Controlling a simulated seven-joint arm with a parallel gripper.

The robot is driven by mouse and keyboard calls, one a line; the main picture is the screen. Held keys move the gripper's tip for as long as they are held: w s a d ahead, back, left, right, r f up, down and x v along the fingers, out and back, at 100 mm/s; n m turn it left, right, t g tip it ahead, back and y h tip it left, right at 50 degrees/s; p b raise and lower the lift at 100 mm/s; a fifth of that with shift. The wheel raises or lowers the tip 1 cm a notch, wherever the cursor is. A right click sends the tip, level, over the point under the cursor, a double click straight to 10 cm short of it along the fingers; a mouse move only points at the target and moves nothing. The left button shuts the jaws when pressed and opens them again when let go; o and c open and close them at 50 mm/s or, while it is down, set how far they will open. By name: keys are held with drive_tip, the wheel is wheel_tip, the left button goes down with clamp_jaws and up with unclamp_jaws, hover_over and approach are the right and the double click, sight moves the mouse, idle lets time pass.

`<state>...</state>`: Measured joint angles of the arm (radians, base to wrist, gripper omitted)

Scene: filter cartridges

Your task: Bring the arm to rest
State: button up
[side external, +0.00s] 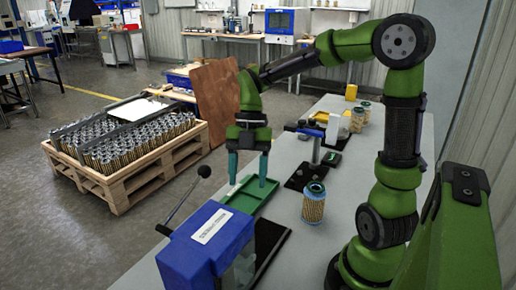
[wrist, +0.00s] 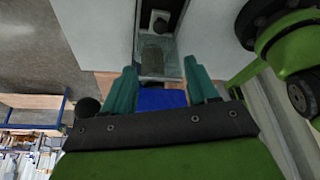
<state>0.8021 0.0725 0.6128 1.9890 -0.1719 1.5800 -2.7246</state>
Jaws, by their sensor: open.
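My gripper (side external: 249,180) hangs pointing down over the green tray (side external: 240,207) on the grey bench. Its two teal fingers are spread apart with nothing seen between them. In the side view the fingertips overlap the tray, and I cannot tell whether they touch it. In the wrist view my gripper (wrist: 160,78) shows its fingers apart, with a blue machine part (wrist: 160,99) and a clear-walled box (wrist: 155,67) beyond them. A filter cartridge (side external: 313,204) with a blue top stands upright on the bench, right of the tray.
A blue machine (side external: 205,245) with a black-knobbed lever stands at the bench's near end. A small lever fixture (side external: 309,150) stands behind the lone cartridge. More cartridges (side external: 357,120) stand farther back near a yellow item (side external: 351,92). A pallet (side external: 120,185) of many cartridges sits left on the floor.

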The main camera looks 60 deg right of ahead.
drive_tip(key=shift+r, duration=0.2)
drive_tip(key=s+a+r+m+t+h, duration=0.1)
drive_tip(key=s+r+m+t, duration=0.1)
drive_tip(key=m, duration=1.1)
drive_tip(key=s+a+r+m+t+h, duration=0.1)
drive_tip(key=s+a+r+m+t, duration=0.1)
drive_tip(key=m+t, duration=0.5)
drive_tip(key=shift+s+a+r+m, duration=0.15)
drive_tip(key=shift+s+r+m, duration=0.65)
drive_tip(key=shift+m, duration=2.5)
